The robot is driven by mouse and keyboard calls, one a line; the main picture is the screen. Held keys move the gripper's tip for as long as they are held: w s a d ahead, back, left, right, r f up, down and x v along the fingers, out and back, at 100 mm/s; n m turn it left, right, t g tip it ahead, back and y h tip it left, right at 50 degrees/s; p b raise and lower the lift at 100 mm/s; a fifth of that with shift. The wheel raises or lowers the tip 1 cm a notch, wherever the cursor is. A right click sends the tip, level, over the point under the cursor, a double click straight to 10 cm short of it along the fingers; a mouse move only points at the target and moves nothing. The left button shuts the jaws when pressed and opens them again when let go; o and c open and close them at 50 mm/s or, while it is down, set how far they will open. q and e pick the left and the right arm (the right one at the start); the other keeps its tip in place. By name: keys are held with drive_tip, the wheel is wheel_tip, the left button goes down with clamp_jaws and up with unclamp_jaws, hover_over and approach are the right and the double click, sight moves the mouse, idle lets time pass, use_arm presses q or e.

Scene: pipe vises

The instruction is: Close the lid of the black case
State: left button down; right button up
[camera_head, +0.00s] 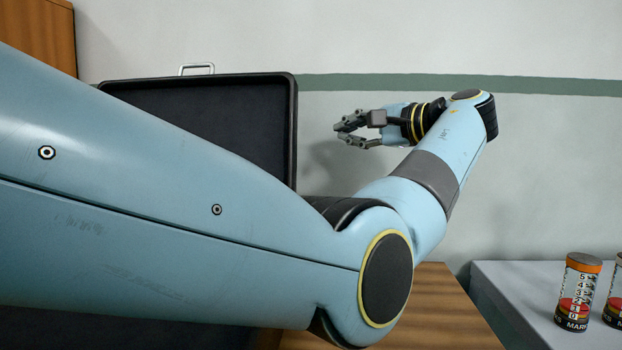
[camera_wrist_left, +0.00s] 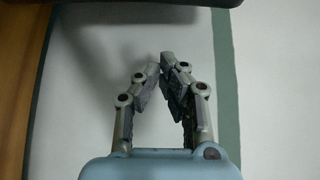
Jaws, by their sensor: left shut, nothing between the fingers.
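The black case's lid (camera_head: 255,125) stands open and upright in the head view, with a pale handle on its top edge. My left arm hides much of it. Dark parts of the case body (camera_head: 130,335) show below the arm at the bottom left. My left gripper (camera_head: 342,131) is to the right of the lid's right edge, apart from it in the picture, pointing left. Its fingers are shut and empty. In the left wrist view the gripper (camera_wrist_left: 162,66) is shut, and a dark edge, likely the lid (camera_wrist_left: 150,3), crosses the top. My right gripper is not in view.
A wooden table (camera_head: 440,310) shows below my left elbow. A grey surface (camera_head: 520,295) at the right bears a marker tube (camera_head: 578,292) and a second one (camera_head: 615,300). A wooden cabinet (camera_head: 40,35) is at the upper left. The wall behind has a green stripe (camera_head: 560,86).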

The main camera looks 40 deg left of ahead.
use_arm(q)
drive_tip(key=s+a+f, duration=0.1)
drive_tip(key=a+f, duration=0.1)
drive_tip(key=a, duration=0.6)
drive_tip(key=shift+s+p, duration=0.3)
drive_tip(key=shift+s, duration=0.1)
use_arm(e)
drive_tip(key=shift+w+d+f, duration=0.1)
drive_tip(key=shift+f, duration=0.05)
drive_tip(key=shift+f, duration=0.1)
